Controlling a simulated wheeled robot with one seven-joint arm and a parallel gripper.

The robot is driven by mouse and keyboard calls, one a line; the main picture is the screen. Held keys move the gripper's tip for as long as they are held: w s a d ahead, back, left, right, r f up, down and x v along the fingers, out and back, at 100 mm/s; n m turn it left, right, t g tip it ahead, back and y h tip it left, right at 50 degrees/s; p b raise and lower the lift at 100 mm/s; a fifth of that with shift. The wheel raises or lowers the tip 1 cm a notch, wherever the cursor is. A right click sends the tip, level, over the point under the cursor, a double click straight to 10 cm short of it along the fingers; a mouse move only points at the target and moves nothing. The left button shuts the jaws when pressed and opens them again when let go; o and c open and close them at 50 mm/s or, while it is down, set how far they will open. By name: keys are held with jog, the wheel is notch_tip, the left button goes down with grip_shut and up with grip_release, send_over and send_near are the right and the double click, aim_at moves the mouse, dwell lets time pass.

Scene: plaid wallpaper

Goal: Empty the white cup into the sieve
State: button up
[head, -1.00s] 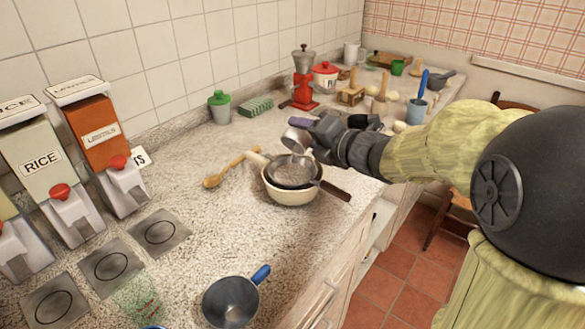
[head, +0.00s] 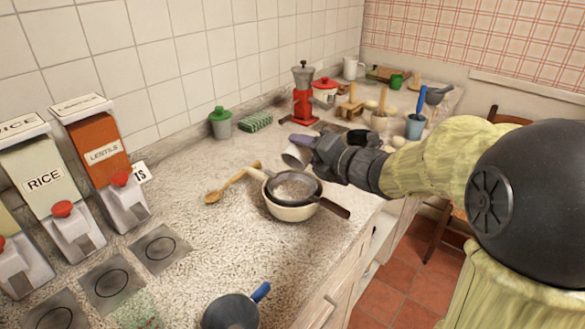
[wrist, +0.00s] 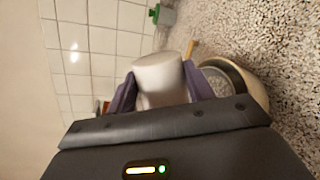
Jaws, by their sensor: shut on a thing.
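The white cup (head: 296,155) is held tilted at the tip of my gripper (head: 302,144), just above and behind the sieve. In the wrist view the cup (wrist: 160,78) sits between the two purple fingers of my gripper (wrist: 160,92), which are shut on it. The sieve (head: 294,187), a round mesh with a dark rim, rests over a cream pan (head: 285,212) on the counter. Part of the sieve (wrist: 212,82) also shows right of the cup in the wrist view. What is inside the cup is hidden.
A wooden spoon (head: 228,187) lies left of the pan. A dark handle (head: 334,207) sticks out to the right. A blue-handled pan (head: 232,312) is at the front. Dispensers (head: 102,150) line the left wall. A red grinder (head: 304,100) and green-lidded jar (head: 220,123) stand behind.

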jog(key=p, duration=0.2)
jog(key=m+p, duration=0.1)
jog(key=shift+w+d+r+g+p, duration=0.1)
jog(key=shift+w+r+g+p, duration=0.05)
jog(key=shift+w+g+p, duration=0.2)
jog(key=shift+s+f, duration=0.1)
jog(key=shift+f, duration=0.25)
jog(key=shift+w+d+r+m+g+p, duration=0.2)
jog(key=shift+m+p, duration=0.4)
jog(key=shift+p, duration=0.95)
jog(key=shift+f+p, duration=0.15)
jog(key=shift+p, duration=0.25)
jog(key=m+p, duration=0.1)
jog(key=p, duration=0.2)
jog(key=w+f+m+g+p, duration=0.1)
jog(key=p, duration=0.3)
jog(key=shift+d+m+g+y, duration=0.25)
jog(key=shift+m+y, duration=0.05)
jog(key=shift+y, duration=0.1)
jog(key=m+p, duration=0.1)
jog(key=p, duration=0.2)
jog(key=w+d+g+p, duration=0.1)
jog(key=p, duration=0.2)
jog(key=shift+w+f+m, duration=0.15)
jog(key=shift+w+m, duration=0.15)
jog(key=shift+m, duration=0.1)
jog(key=shift+y+p, duration=0.3)
jog(key=shift+p, duration=0.3)
